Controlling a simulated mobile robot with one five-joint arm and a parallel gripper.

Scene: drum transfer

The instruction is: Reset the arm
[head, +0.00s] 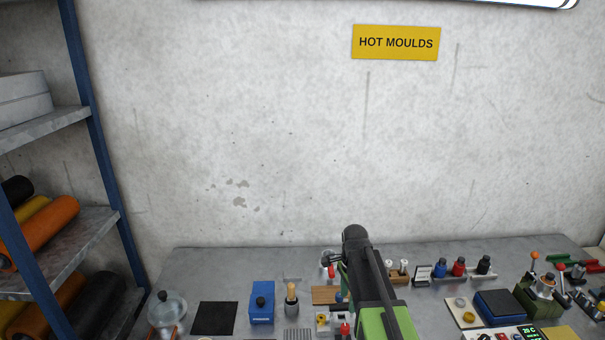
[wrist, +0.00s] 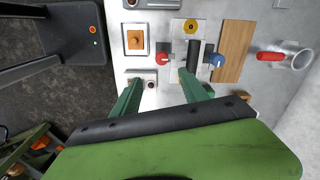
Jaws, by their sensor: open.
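My arm (head: 375,285) reaches up from the lower middle of the head view, out over the bench. It hides part of the bench, and my gripper's fingertips cannot be made out there. In the wrist view my gripper (wrist: 159,77) shows two green fingers set apart, with nothing held between them. Beyond the fingertips is a small fixture with a black cylinder (wrist: 193,52), a red knob (wrist: 163,59) and a blue knob (wrist: 216,61).
A grey bench (head: 225,265) holds many small items, including a blue box (head: 262,306), a black mat (head: 214,318) and several small bottles around a red one (head: 458,267). A blue-framed shelf (head: 90,130) stands left. The wall above the bench is clear except for a yellow sign (head: 396,42).

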